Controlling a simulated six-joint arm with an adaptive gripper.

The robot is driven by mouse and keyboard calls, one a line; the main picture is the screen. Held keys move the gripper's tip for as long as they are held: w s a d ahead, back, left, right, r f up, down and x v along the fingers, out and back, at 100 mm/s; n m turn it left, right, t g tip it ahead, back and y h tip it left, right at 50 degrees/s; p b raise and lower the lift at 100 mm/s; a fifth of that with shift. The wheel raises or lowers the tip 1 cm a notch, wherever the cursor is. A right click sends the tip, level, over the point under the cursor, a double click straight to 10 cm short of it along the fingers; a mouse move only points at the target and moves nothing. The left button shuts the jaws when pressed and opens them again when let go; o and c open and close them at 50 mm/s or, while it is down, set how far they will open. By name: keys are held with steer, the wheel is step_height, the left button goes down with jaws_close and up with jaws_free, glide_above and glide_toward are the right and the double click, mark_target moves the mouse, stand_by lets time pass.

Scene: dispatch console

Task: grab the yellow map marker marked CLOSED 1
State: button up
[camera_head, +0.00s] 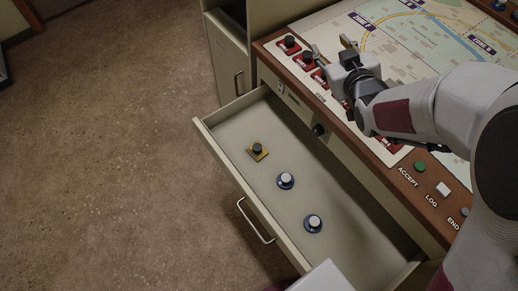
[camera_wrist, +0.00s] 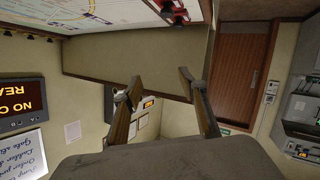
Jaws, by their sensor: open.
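Red markers (camera_head: 289,44) with dark knobs line the console edge. A green ACCEPT button (camera_head: 420,167) and a white LOG button (camera_head: 443,189) are at right. Floor at left is clear.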

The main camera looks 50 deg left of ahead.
steer(key=s+a+f+n+g+y, duration=0.1)
steer(key=s+a+f+n+g, duration=0.1)
steer(key=s+a+f, duration=0.4)
steer(key=g, duration=0.5)
glide_toward(257, 148)
steer(key=shift+s+a+f+h, duration=0.1)
steer(key=shift+a+f+h, duration=0.1)
steer(key=shift+a, duration=0.4)
steer(key=shift+a+f+h, duration=0.1)
steer(key=shift+a+f, duration=0.05)
steer(key=shift+a, duration=0.45)
steer(key=shift+x, duration=1.3)
steer(key=shift+a, duration=0.1)
